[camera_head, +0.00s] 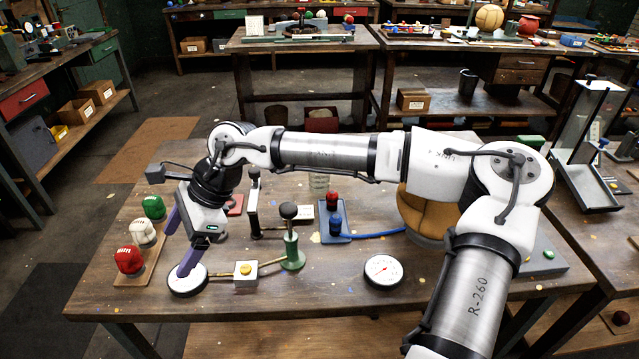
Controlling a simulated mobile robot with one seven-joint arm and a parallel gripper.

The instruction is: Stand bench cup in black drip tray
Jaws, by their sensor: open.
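My gripper (180,243) is at the left of the workbench (225,300), its purple fingers apart with nothing visible between them. One fingertip overlaps the edge of a white dial gauge (188,280); I cannot tell if they touch. I cannot make out a black drip tray on the bench; my arm covers part of the far side.
The front edge is mostly clear.

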